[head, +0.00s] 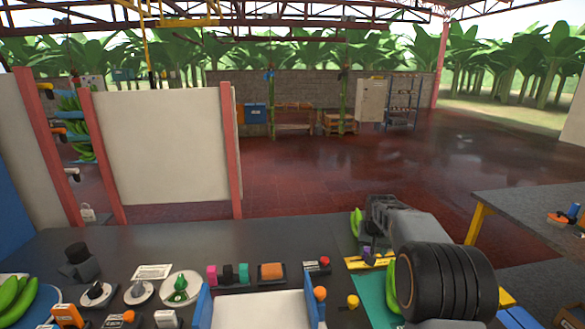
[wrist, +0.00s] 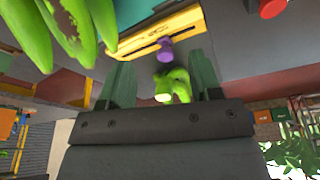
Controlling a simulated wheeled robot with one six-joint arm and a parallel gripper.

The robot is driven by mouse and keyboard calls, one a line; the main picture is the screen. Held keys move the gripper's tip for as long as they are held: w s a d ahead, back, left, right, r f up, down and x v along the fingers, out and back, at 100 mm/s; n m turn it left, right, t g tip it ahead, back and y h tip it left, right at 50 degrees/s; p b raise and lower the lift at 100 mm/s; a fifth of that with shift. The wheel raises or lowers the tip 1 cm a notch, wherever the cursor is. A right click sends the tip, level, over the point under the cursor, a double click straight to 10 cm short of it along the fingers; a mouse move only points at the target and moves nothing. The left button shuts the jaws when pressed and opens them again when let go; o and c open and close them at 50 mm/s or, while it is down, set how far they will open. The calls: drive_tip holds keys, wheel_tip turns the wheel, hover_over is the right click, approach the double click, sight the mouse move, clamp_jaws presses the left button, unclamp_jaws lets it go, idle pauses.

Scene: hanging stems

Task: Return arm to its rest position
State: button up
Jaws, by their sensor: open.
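My gripper (wrist: 160,60) is open in the wrist view, its two dark green fingers well apart. A green fruit with a pale cut end (wrist: 174,86) shows in the gap between the fingers; I cannot tell how far beyond them it lies, and nothing is seen gripped. In the head view my arm reaches over the right part of the dark worktop (head: 130,240), with the dark gripper end (head: 376,212) pointing away. A green banana (head: 355,222) shows just left of it, and another green piece (head: 391,283) is partly hidden by my arm.
A yellow bar (wrist: 150,42) with a purple knob (wrist: 165,50) is close to the fingers. Small tools, plates and a white tray (head: 262,310) crowd the worktop. Another table (head: 530,205) stands right. The red floor behind is clear.

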drive_tip(key=s+a+r+n, duration=0.1)
drive_tip(key=s+a, duration=0.2)
drive_tip(key=s, duration=0.7)
drive_tip(key=s+a+r+n, duration=0.1)
drive_tip(key=s+a, duration=0.3)
drive_tip(key=s, duration=0.6)
drive_tip(key=s+a+r+n+t+y, duration=0.1)
drive_tip(key=s+a, duration=0.3)
drive_tip(key=s, duration=0.6)
drive_tip(key=shift+r, duration=0.35)
drive_tip(key=shift+s, duration=0.1)
